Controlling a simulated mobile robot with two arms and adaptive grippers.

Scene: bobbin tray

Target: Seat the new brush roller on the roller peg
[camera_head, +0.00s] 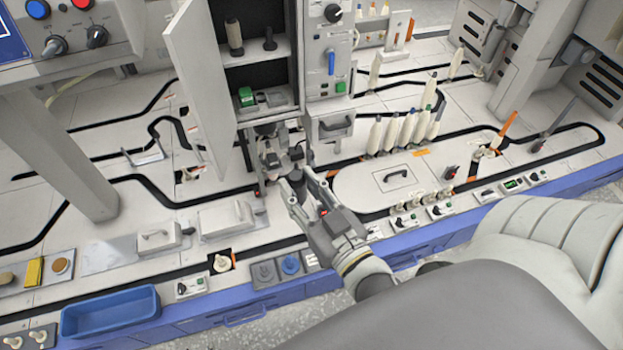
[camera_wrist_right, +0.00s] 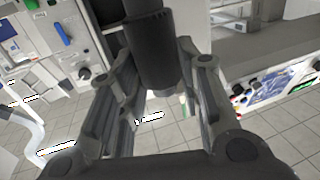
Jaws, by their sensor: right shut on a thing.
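My right gripper (camera_head: 296,181) reaches to the foot of the open cabinet in the head view. In the right wrist view its two fingers (camera_wrist_right: 160,62) are closed around a dark grey upright cylinder (camera_wrist_right: 158,48), which looks like the brush roller. The roller's top runs out of that picture, and its lower end shows between the fingers. In the head view I cannot clearly separate the roller from the dark machine parts (camera_head: 270,158) under the cabinet. I cannot make out the roller peg for certain there. My left gripper is not in view.
The open cabinet door (camera_head: 199,75) stands left of the gripper. A brownish spool (camera_head: 234,38) and a short dark post (camera_head: 269,40) stand on the cabinet shelf. Several white bobbins (camera_head: 392,132) stand to the right. A blue tray (camera_head: 110,312) sits at the front left.

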